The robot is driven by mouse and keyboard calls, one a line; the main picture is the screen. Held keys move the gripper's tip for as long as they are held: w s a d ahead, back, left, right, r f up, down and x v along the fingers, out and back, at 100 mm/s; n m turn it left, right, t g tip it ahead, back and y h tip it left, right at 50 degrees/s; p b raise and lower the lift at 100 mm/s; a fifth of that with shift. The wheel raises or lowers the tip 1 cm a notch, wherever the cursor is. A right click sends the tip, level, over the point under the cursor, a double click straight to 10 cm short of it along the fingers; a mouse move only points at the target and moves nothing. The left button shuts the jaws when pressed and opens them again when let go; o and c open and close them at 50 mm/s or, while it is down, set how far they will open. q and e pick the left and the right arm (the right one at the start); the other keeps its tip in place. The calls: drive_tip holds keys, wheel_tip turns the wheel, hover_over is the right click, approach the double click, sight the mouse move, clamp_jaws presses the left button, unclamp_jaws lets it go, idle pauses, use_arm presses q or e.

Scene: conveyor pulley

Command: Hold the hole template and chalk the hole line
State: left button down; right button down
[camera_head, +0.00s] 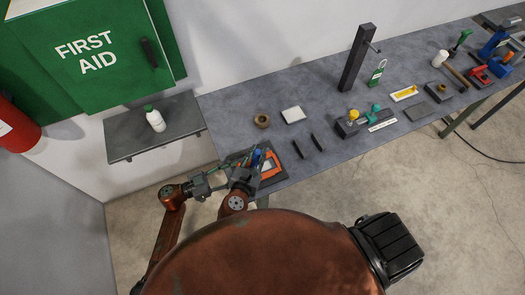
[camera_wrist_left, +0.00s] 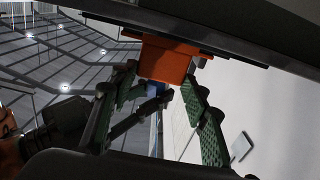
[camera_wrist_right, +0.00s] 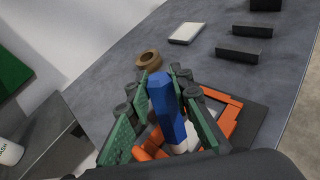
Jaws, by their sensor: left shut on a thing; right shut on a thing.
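The orange hole template (camera_head: 268,168) is a frame lying at the near left corner of the bench, over a dark plate (camera_head: 271,180). It also shows in the right wrist view (camera_wrist_right: 232,110). My left gripper (camera_head: 228,165) is shut on an orange part of it; the left wrist view shows an orange block (camera_wrist_left: 166,60) between green finger pads. My right gripper (camera_wrist_right: 163,95) is shut on a blue chalk stick (camera_wrist_right: 167,106), which stands tilted above the template. The chalk shows small in the head view (camera_head: 257,155). Whether its tip touches the plate is hidden.
A brown ring (camera_head: 262,120), a white block (camera_head: 293,115) and two black bars (camera_head: 298,149) lie just beyond. A dark post (camera_head: 357,58) and several tools stand farther right. A wall shelf (camera_head: 128,144) with a white bottle (camera_head: 155,119) is at the left.

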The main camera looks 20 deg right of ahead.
drive_tip(key=shift+d+r, duration=0.1)
drive_tip(key=shift+r, duration=3.8)
use_arm(q)
drive_tip(key=c, duration=1)
unclamp_jaws()
drive_tip(key=shift+o, duration=0.6)
drive_tip(key=shift+o, duration=1.4)
drive_tip(key=o, duration=0.4)
drive_tip(key=shift+o, duration=1)
